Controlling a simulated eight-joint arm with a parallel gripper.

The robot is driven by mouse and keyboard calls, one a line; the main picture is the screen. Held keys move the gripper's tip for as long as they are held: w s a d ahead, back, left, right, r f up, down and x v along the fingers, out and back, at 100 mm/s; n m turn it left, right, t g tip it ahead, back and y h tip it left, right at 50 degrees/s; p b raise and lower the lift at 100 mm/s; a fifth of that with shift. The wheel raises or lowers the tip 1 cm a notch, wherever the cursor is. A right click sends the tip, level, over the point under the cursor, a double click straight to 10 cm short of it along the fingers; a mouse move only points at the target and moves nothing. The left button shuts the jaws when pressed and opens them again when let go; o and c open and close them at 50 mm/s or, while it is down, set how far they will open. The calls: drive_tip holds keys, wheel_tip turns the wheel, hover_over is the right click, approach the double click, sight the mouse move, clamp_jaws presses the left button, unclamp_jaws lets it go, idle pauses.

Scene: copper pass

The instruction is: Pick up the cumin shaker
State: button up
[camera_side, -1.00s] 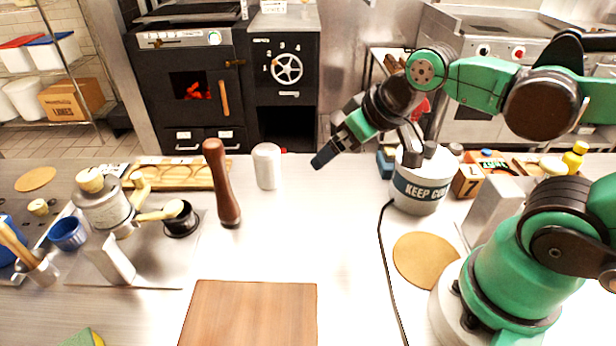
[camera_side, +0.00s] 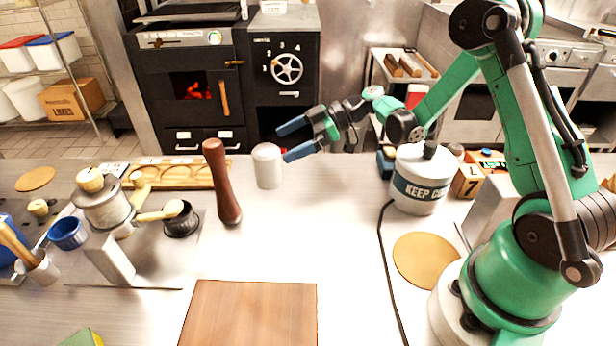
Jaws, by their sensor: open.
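A pale, whitish shaker-like cylinder (camera_side: 267,168) stands upright on the steel counter, right of a tall dark-red pepper mill. I read no label on it, so I cannot confirm that it is the cumin shaker. My gripper (camera_side: 283,144) is just to its upper right, with its two blue fingers spread wide and pointing left. The lower fingertip appears close to the cylinder's right side; the upper one is above and behind its top in the picture. Nothing is between the fingers, and I cannot tell whether they touch it.
The pepper mill (camera_side: 222,182) stands close on the left. A wooden board (camera_side: 248,315) lies in front. A "KEEP C..." pot (camera_side: 419,180) with a black cable stands right, near a round tan mat (camera_side: 426,260). A wooden tray (camera_side: 180,172) lies behind left. The middle counter is clear.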

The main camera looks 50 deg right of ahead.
sight(277, 148)
drive_tip(key=shift+w+f, duration=0.1)
drive_tip(key=shift+f, duration=0.1)
drive_tip(key=shift+x, duration=2.7)
drive_tip(key=shift+r, duration=0.1)
drive_tip(key=c, duration=1.3)
